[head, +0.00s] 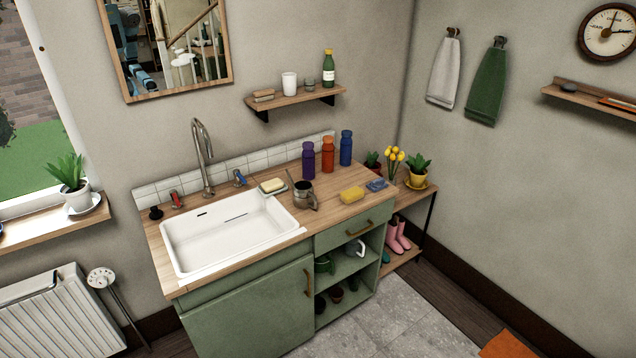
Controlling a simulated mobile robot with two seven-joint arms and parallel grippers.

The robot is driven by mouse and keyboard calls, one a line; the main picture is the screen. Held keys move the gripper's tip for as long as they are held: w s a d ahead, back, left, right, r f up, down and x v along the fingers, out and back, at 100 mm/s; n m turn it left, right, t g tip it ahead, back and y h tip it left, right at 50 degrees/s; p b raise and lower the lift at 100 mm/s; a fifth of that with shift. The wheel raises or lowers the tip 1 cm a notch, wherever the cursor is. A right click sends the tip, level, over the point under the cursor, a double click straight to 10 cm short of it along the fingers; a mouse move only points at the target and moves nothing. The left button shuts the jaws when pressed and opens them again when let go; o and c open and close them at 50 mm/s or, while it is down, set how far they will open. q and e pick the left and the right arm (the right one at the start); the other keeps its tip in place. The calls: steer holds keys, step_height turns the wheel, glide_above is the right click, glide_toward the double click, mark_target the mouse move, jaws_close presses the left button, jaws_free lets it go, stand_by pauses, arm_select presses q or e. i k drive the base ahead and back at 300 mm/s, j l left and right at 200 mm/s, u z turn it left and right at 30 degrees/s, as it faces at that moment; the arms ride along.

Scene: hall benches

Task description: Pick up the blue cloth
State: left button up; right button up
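The blue cloth (377,185) lies crumpled on the wooden counter (335,214), near its right end. A yellow sponge (352,195) lies just to the left of the cloth, apart from it or nearly touching. Neither of my grippers shows at the counter. The mirror (178,45) shows a small reflection of white and blue parts that look like mine, but no gripper can be made out there.
A white sink (232,230) with a tall tap (204,157) fills the counter's left. A metal mug (303,195) stands beside it. Purple (308,161), orange (328,155) and blue (346,148) bottles stand behind. Potted plants (418,172) stand right of the cloth. Floor (375,325) in front is clear.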

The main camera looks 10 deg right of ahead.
mark_target(376, 185)
steer(key=i+l+u, duration=0.1)
steer(key=u, duration=0.35)
steer(key=l+u, duration=0.4)
steer(key=i+l+u, duration=0.1)
steer(key=u, duration=0.35)
steer(key=l+u, duration=0.35)
steer(key=l, duration=0.15)
steer(key=k+l+u, duration=0.15)
steer(key=l+u, duration=0.15)
steer(key=l, duration=0.2)
steer(key=k+l+u, duration=0.15)
steer(key=l, duration=0.2)
steer(key=l+u, duration=0.1)
steer(key=l, duration=0.25)
steer(key=k+l+u, duration=0.15)
steer(key=l, duration=0.15)
steer(key=k+l, duration=0.15)
steer(key=l, duration=0.2)
steer(key=k+l+u, duration=0.1)
steer(key=l, duration=0.2)
steer(key=k+l, duration=0.15)
steer(key=l, duration=0.2)
